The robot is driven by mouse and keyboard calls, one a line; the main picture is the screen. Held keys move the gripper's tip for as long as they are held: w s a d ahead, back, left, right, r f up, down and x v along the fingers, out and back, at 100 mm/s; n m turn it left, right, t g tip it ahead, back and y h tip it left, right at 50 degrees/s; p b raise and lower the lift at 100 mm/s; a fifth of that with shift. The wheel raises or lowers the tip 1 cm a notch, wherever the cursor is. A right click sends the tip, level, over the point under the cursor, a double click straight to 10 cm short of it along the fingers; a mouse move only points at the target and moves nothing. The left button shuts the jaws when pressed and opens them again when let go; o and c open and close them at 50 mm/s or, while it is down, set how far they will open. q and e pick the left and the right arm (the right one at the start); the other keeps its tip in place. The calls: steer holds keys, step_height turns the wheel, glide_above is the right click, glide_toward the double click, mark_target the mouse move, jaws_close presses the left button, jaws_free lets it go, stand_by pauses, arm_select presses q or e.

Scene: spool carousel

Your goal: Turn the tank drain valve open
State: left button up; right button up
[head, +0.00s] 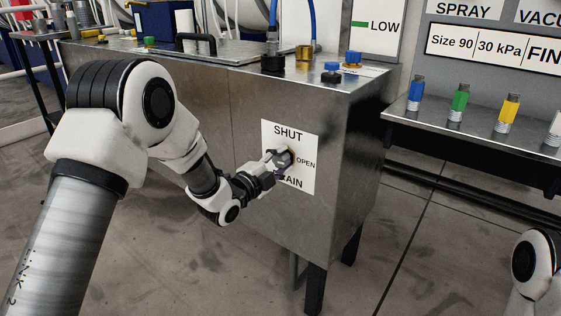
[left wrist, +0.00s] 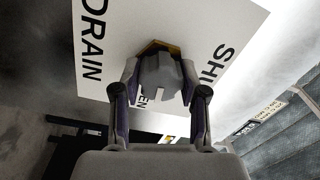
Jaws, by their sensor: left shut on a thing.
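The drain valve (head: 289,155) is on the front of the metal tank (head: 225,110), on a white label plate (head: 304,182) reading SHUT at top, OPEN at right and a partly covered DRAIN below. My left gripper (head: 279,163) is shut on the valve knob. In the left wrist view, the grey knob (left wrist: 160,75) with a brass-coloured rim sits between the two fingertips (left wrist: 160,98). A small pale mark shows on the knob's side toward the partly hidden OPEN. The exact knob angle is hard to tell. My right gripper is outside the views.
Blue, green and yellow fittings (head: 459,102) stand on a shelf (head: 480,133) at right. Caps, a lid handle (head: 196,42) and hoses (head: 312,20) are on the tank top. Floor (head: 400,240) is clear below right, beyond the tank's dark legs (head: 316,290).

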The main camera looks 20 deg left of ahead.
arm_select(q)
steer(key=shift+m, duration=0.8)
steer(key=o, duration=1.1)
steer(key=shift+o, duration=0.2)
steer(key=shift+s, duration=0.1)
steer(key=v, duration=1.1)
steer(key=shift+s, duration=0.4)
steer(key=shift+a+f, duration=0.1)
steer(key=shift+a, duration=0.1)
